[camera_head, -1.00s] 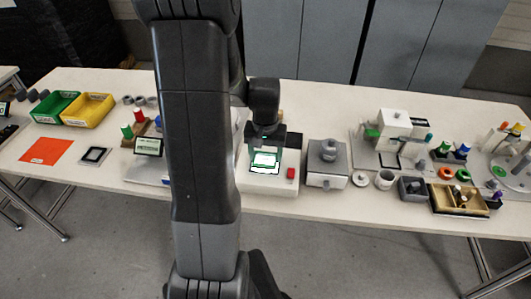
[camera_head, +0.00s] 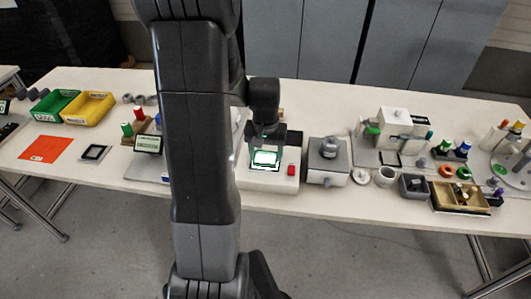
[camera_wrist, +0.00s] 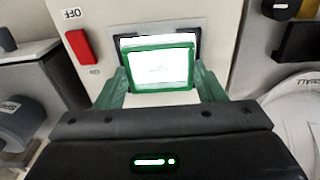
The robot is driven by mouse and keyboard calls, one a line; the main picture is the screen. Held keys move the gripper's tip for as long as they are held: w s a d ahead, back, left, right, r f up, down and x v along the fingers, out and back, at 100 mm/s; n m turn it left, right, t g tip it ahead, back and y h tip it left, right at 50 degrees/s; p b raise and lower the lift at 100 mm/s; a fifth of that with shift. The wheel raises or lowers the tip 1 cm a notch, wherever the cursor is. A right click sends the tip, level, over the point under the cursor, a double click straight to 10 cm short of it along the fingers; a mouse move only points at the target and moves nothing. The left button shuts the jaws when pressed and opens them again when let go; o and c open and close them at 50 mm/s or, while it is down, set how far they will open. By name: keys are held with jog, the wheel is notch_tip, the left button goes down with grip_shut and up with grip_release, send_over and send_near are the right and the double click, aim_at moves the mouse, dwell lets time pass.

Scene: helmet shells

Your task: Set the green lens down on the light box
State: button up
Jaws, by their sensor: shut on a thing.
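My gripper (camera_head: 267,151) is shut on the green lens (camera_head: 266,159), a square green frame with a clear middle. In the wrist view the lens (camera_wrist: 159,70) sits between the green fingers of my gripper (camera_wrist: 160,82), its face bright from the light behind it. The light box (camera_head: 271,184) is white, with a lit window in a dark border. It also fills the middle of the wrist view (camera_wrist: 225,20). The lens overlaps the lit window, slightly nearer to me; I cannot tell whether it touches the box. The fingers hide part of the window's surround.
A red switch (camera_head: 291,170) marked OFF and ON is on the light box, beside the window. A grey box with a knob (camera_head: 328,162) stands close on the right. My arm hides part of the table on the left. Two bins and an orange sheet (camera_head: 44,149) are farther left.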

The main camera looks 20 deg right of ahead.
jog(key=shift+s+a+f, duration=0.15)
jog(key=shift+s+f, duration=0.05)
jog(key=shift+f, duration=0.25)
jog(key=shift+s+a+f, duration=0.1)
jog(key=shift+s+f, duration=0.1)
jog(key=shift+f, duration=0.2)
jog(key=o, duration=0.9)
jog(key=shift+w+r, duration=0.15)
jog(key=shift+r, duration=0.25)
jog(key=shift+o, duration=0.8)
notch_tip(320, 180, up, 15)
jog(key=shift+f, duration=0.15)
jog(key=shift+d, duration=0.1)
jog(key=f, duration=1.4)
jog(key=shift+w+d+f, duration=0.15)
jog(key=shift+w, duration=0.1)
jog(key=shift+s+f, duration=0.1)
jog(key=shift+f, duration=0.15)
jog(key=shift+f, duration=0.1)
